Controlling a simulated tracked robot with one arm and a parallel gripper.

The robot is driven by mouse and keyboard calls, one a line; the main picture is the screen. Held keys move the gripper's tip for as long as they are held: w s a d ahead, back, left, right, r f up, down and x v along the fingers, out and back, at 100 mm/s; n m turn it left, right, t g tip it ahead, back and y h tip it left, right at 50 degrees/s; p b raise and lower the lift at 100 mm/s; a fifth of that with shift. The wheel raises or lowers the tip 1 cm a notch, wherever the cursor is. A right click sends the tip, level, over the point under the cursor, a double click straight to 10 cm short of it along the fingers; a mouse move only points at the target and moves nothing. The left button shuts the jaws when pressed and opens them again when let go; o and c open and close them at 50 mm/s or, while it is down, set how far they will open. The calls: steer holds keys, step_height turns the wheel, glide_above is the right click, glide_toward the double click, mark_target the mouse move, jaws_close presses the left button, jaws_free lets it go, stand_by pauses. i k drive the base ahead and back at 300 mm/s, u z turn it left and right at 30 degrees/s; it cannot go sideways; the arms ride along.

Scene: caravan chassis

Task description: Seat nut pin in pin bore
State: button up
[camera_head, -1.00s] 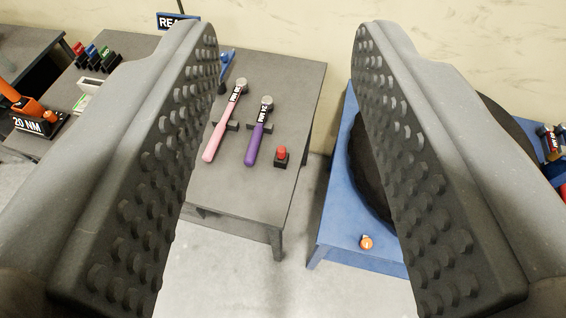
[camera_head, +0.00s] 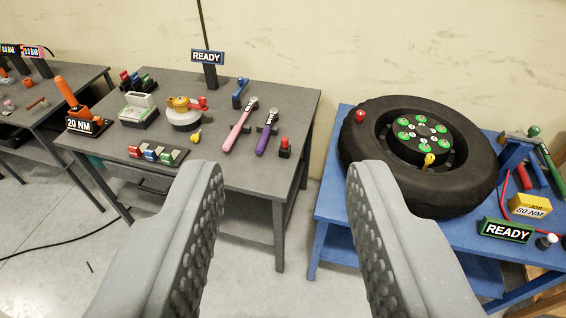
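My gripper (camera_head: 281,180) is open and empty, with its two grey studded fingers wide apart in the air in front of the tables. I cannot tell for sure which part is the nut pin. A yellow pin-like piece (camera_head: 196,136) lies on the grey table, and another yellow piece (camera_head: 429,160) stands at the front of the wheel hub. The black wheel (camera_head: 470,185) lies flat on the blue table, with a hub plate (camera_head: 408,141) of several green-ringed spots. No pin bore can be made out at this size. My right finger covers part of the blue table.
The grey table (camera_head: 245,180) holds a pink wrench (camera_head: 237,135), a purple wrench (camera_head: 266,138), a red-topped block (camera_head: 285,147) and a READY sign (camera_head: 207,57). The blue table (camera_head: 328,190) also holds a yellow 80 NM box (camera_head: 529,206). Floor shows between the tables.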

mark_target(189, 112)
steer(key=z, duration=0.65)
steer(key=i, duration=1.9)
steer(key=u, duration=0.55)
steer(key=i, duration=0.35)
steer(key=u, duration=0.35)
